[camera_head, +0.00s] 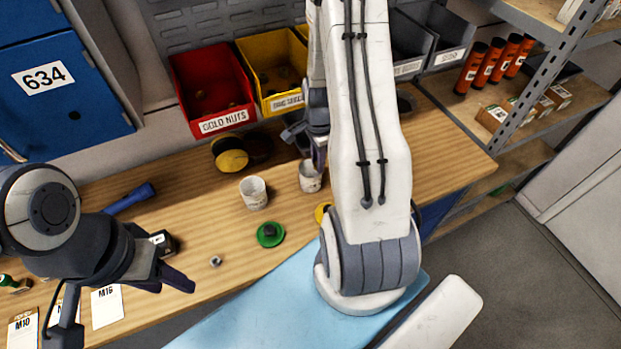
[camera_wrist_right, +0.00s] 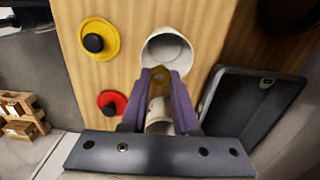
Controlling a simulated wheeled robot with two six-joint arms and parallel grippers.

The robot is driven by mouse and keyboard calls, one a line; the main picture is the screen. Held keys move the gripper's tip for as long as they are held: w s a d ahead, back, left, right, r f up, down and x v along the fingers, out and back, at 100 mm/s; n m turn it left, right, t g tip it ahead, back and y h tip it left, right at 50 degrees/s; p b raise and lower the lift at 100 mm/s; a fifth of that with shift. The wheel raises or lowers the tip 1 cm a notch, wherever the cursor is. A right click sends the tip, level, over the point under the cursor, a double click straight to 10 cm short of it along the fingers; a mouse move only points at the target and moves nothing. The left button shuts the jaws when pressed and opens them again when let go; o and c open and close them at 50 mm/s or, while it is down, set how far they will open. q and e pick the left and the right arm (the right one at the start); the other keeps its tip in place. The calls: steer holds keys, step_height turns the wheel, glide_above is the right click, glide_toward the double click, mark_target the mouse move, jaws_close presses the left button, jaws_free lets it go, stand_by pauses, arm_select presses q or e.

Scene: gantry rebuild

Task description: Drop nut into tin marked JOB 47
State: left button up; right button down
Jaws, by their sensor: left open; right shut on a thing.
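In the head view, two pale open tins stand on the wooden bench, a left tin (camera_head: 254,193) and a right tin (camera_head: 310,178). I cannot read a JOB 47 marking on either. My right gripper (camera_head: 319,150) is just above the right tin. In the right wrist view the gripper (camera_wrist_right: 160,77) is shut on a small brass-coloured nut (camera_wrist_right: 160,75). An open tin (camera_wrist_right: 168,52) shows just beyond the fingertips, and another tin (camera_wrist_right: 158,113) shows between the fingers. My left gripper (camera_head: 170,270) is open and empty over the front left of the bench.
A loose steel nut (camera_head: 215,261) and a green lid (camera_head: 270,234) lie on the bench. A red GOLD NUTS bin (camera_head: 213,90) and yellow bin (camera_head: 273,68) are at the back. The wrist view shows yellow (camera_wrist_right: 100,38) and red (camera_wrist_right: 112,103) lids and a dark tray (camera_wrist_right: 250,110).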

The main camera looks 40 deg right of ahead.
steer(key=c, duration=0.6)
jaws_free()
steer(key=shift+r, duration=0.5)
step_height(320, 180, up, 10)
steer(key=shift+f+b, duration=0.25)
steer(key=shift+b, duration=0.9)
